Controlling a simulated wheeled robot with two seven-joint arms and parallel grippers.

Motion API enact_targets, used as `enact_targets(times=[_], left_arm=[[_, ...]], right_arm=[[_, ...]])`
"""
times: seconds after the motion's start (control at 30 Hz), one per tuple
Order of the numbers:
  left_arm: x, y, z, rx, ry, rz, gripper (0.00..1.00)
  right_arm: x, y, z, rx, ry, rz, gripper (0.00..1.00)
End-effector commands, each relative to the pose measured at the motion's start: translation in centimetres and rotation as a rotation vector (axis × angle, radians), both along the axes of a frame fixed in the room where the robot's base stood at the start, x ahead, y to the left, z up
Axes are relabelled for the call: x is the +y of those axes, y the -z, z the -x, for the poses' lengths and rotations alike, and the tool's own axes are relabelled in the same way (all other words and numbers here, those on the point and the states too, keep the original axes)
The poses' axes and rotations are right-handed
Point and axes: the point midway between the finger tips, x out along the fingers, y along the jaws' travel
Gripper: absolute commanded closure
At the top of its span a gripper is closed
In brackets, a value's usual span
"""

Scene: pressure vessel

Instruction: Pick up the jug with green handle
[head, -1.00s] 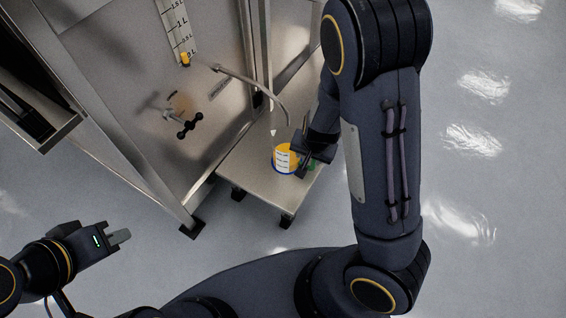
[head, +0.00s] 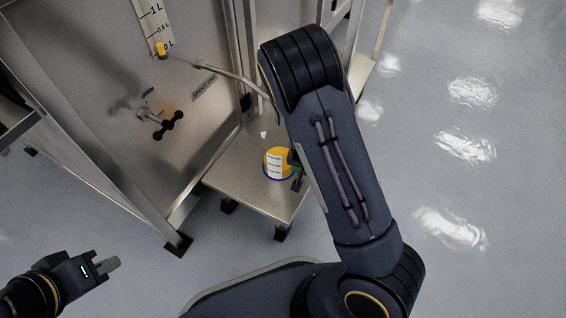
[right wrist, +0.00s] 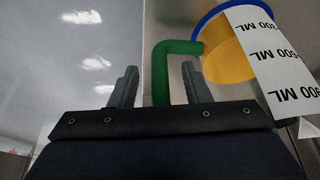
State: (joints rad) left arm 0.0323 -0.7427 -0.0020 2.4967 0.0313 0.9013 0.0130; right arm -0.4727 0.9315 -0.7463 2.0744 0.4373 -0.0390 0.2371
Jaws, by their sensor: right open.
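The jug (head: 278,158) is yellow with a blue rim and a white measuring label. It stands on the low metal platform in the head view. Its body also shows at the upper right of the right wrist view (right wrist: 226,62). Its green handle (right wrist: 161,70) reaches in between the fingers of my right gripper (right wrist: 158,86), which is open. No clear grip on the handle shows. In the head view my right arm hides most of that gripper. My left gripper (head: 98,266) is at the lower left, far from the jug; its finger gap is unclear.
The metal platform (head: 243,190) stands beside a steel vessel panel (head: 90,60) with a black-handled valve (head: 168,126) and a level scale (head: 153,25). A curved spout pipe (head: 225,74) extends above the platform near the jug. Open floor (head: 480,200) lies at the right.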

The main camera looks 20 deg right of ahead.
Motion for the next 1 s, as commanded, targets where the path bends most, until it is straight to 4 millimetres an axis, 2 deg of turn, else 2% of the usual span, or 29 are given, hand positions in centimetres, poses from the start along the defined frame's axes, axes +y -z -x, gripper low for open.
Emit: enact_targets(times=[0.17,0.5,0.87,1.0], left_arm=[[0.00,-0.11,-0.01,-0.001,0.000,0.000,1.00],[0.00,-0.11,-0.01,-0.001,0.000,0.000,1.00],[0.00,-0.19,-0.01,-0.001,0.000,0.000,1.00],[0.00,-0.75,-0.01,0.000,0.000,0.000,1.00]], right_arm=[[0.02,-0.09,-0.01,0.000,0.000,0.000,0.57],[0.03,-0.09,0.01,0.001,0.000,-0.001,1.00],[0.03,-0.19,-0.01,-0.001,0.000,-0.001,1.00],[0.05,-0.92,-0.03,-0.001,0.000,-0.001,1.00]])
